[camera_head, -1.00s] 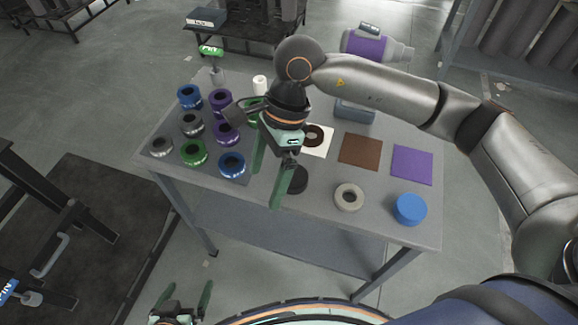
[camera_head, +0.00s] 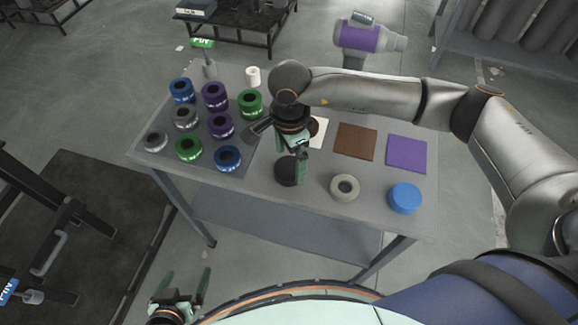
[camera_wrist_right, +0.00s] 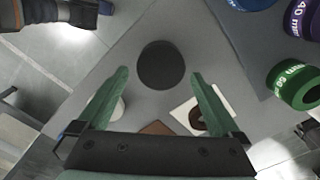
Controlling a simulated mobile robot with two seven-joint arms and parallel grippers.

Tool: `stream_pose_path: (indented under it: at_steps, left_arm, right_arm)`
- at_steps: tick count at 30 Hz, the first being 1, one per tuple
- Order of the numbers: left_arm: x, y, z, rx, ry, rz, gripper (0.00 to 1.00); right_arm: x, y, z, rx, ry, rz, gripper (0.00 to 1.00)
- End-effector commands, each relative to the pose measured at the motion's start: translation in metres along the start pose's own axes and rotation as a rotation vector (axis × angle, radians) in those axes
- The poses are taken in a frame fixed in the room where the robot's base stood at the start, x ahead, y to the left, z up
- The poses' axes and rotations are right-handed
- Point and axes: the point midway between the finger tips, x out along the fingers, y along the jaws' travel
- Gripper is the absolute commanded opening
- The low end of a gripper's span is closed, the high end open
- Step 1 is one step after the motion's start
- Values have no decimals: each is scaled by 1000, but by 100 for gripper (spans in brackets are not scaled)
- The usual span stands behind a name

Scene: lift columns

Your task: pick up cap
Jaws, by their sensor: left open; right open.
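A black round cap (camera_head: 285,174) sits on the grey table, near the middle of its front edge. It also shows in the right wrist view as a dark disc (camera_wrist_right: 161,62), just beyond and between the two fingertips. My right gripper (camera_head: 298,168) is open above the table at the black cap and partly covers it in the head view. Its fingers point down, and nothing is held between them. My left gripper (camera_head: 187,276) is open and empty, low in front of the table and away from it.
Several blue, purple, green and grey rings (camera_head: 221,125) stand at the table's left. A white cylinder (camera_head: 253,76) stands at the back.

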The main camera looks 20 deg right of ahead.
Motion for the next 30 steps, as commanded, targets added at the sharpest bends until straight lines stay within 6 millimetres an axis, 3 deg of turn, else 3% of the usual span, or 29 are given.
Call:
stream_pose_path:
  at_steps: [6, 14, 30]
  left_arm:
    - [-4, 0, -3, 0, -1, 0, 100]
    - [-3, 0, -3, 0, -1, 0, 100]
    - [-3, 0, -2, 0, -1, 0, 100]
  right_arm:
    - [26, 0, 1, -1, -1, 2, 100]
    - [28, -1, 1, -1, -1, 0, 100]
    - [28, -1, 1, -1, -2, 0, 39]
